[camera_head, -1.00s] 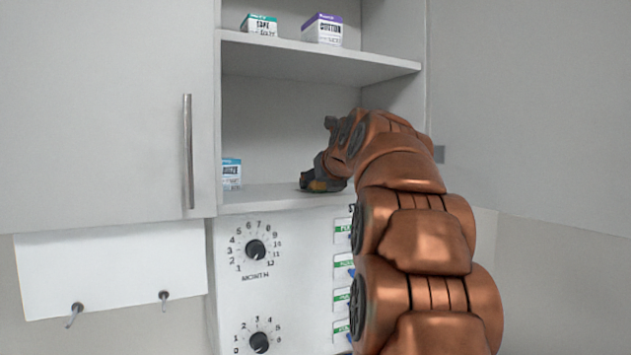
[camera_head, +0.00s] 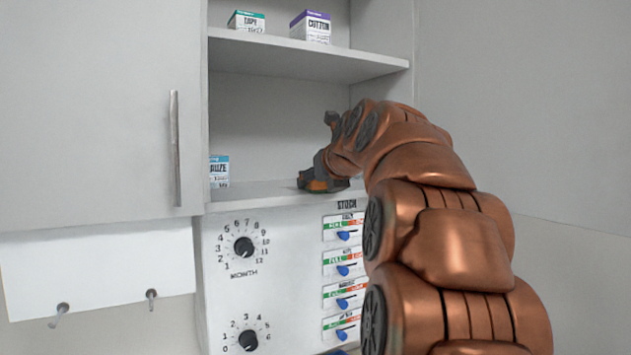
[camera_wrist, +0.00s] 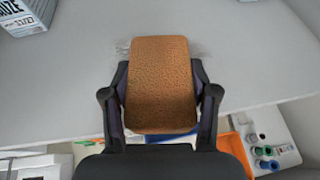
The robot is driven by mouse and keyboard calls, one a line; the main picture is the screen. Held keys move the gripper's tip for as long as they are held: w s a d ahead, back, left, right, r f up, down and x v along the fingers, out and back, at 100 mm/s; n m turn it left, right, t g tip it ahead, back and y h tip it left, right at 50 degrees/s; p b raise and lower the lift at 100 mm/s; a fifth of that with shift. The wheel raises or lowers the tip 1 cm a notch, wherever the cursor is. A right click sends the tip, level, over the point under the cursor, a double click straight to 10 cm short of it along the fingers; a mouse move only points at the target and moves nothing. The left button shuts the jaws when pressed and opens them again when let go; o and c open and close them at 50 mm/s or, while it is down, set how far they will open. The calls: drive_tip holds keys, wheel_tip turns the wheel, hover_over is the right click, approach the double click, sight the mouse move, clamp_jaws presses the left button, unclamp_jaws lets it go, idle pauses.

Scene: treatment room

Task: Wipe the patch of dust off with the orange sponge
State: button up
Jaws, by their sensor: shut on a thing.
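My gripper (camera_wrist: 160,100) is shut on the orange sponge (camera_wrist: 159,85), with one finger on each side of it. In the wrist view the sponge is over the grey shelf (camera_wrist: 60,85). A faint greyish patch of dust (camera_wrist: 198,49) shows at both sides of the sponge's far end; its middle is hidden under the sponge. In the head view my gripper (camera_head: 318,180) is at the front of the lower cabinet shelf (camera_head: 250,191), and a bit of orange shows there. I cannot tell whether the sponge touches the shelf.
A gauze box (camera_head: 219,172) stands on the lower shelf to the left. Two more boxes, one green-topped (camera_head: 246,22) and one purple-topped (camera_head: 311,27), stand on the upper shelf (camera_head: 310,60). A panel with dials (camera_head: 244,247) and blue switches is below. A closed door (camera_head: 90,110) is at left.

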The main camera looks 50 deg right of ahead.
sight(294, 191)
drive_tip(key=shift+w+a+r, duration=0.1)
drive_tip(key=shift+w+a, duration=0.1)
drive_tip(key=shift+a, duration=0.35)
drive_tip(key=shift+w+a, duration=0.2)
drive_tip(key=shift+a, duration=0.35)
drive_tip(key=shift+w+d+f, duration=0.1)
drive_tip(key=shift+w+d, duration=0.15)
drive_tip(key=shift+w, duration=0.45)
drive_tip(key=shift+w+d+f, duration=0.1)
drive_tip(key=shift+w+d, duration=0.1)
drive_tip(key=shift+w, duration=0.45)
drive_tip(key=shift+w+d+r, duration=0.1)
drive_tip(key=shift+w+d, duration=0.1)
drive_tip(key=shift+w, duration=0.45)
drive_tip(key=shift+w+d+r, duration=0.1)
drive_tip(key=shift+w+d, duration=0.1)
drive_tip(key=shift+w, duration=0.5)
drive_tip(key=shift+w+d, duration=0.2)
drive_tip(key=shift+w, duration=0.45)
